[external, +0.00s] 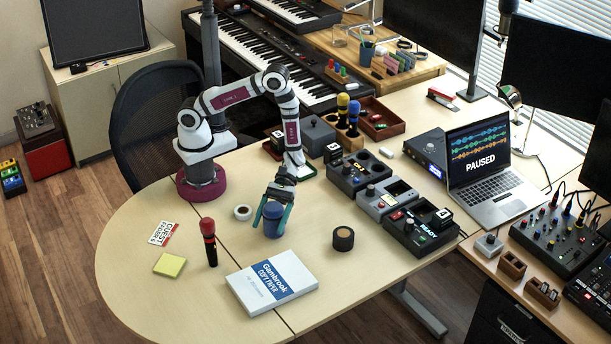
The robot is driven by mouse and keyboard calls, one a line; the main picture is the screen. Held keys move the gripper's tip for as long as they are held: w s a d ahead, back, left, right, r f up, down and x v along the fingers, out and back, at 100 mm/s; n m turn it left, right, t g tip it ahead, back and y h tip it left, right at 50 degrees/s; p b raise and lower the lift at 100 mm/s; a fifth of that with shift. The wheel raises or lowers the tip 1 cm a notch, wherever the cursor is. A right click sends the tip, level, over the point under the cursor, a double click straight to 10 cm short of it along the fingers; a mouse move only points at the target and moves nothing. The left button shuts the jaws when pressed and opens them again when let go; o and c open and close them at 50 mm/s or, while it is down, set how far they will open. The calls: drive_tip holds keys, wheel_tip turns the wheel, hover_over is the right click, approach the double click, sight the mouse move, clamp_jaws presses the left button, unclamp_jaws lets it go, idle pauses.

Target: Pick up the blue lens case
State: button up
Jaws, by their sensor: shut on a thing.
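The blue lens case (273,221) is a dark blue upright cylinder at the middle of the rounded table. My gripper (273,212) comes down over it from above, with one teal finger on each side. The fingers are shut on the case. The case's underside is at or very near the tabletop; I cannot tell whether it touches.
A white tape roll (243,212) lies just left of the case. A red-topped microphone (208,240) stands at front left. A copy paper pack (272,282) lies in front, and a black tape roll (343,238) at right. Dark consoles (420,230) stand farther right.

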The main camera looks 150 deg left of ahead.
drive_tip(key=shift+c, duration=1)
